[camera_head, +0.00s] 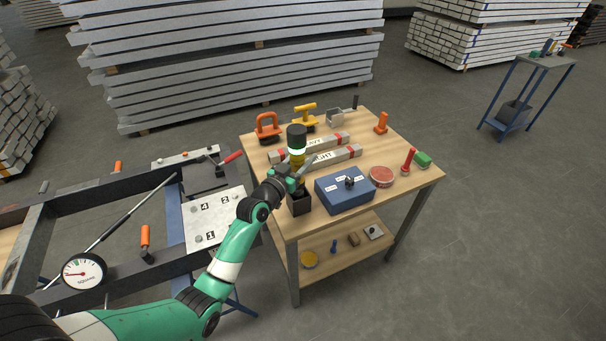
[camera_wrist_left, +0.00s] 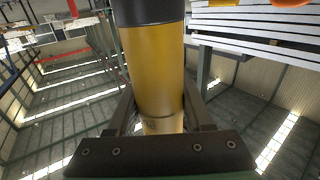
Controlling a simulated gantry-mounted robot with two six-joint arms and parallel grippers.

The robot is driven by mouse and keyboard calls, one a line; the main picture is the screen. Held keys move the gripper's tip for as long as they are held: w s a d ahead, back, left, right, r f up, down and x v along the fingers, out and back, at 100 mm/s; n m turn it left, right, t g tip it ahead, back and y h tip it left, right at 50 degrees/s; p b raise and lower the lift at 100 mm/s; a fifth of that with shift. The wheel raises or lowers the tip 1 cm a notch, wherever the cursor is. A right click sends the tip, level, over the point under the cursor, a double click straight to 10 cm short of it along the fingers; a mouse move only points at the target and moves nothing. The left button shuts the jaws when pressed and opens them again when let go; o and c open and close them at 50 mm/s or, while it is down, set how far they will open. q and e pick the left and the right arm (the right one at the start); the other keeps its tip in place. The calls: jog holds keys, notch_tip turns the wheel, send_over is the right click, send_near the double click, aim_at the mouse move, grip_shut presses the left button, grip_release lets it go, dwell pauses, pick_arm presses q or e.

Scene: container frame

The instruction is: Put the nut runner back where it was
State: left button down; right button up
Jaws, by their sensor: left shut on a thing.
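The nut runner (camera_head: 297,159) is an upright tool with a black top, a lit pale ring and a yellow body. It stands over the black square holder (camera_head: 300,205) at the table's near left edge. I cannot tell how far its lower end is inside the holder, since the gripper covers it. My left gripper (camera_head: 293,182) is shut on the nut runner's lower body. In the left wrist view the yellow body (camera_wrist_left: 153,75) rises between the two fingers (camera_wrist_left: 156,118). My right gripper is not in view.
On the wooden table (camera_head: 401,198), a blue box (camera_head: 345,194) stands just right of the holder. Labelled grey bars (camera_head: 335,158) lie behind, with orange (camera_head: 268,126) and yellow (camera_head: 305,115) handled tools farther back. A dark frame with a numbered plate (camera_head: 213,220) is at left.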

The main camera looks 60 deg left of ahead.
pick_arm(q)
jog(key=shift+f+b, duration=1.25)
jog(key=shift+f, duration=0.95)
jog(key=shift+f, duration=0.15)
jog(key=shift+c, duration=1.5)
grip_release()
jog(key=shift+f, duration=0.15)
jog(key=p+v, duration=0.1)
jog(key=v, duration=1.1)
jog(key=shift+p, duration=0.4)
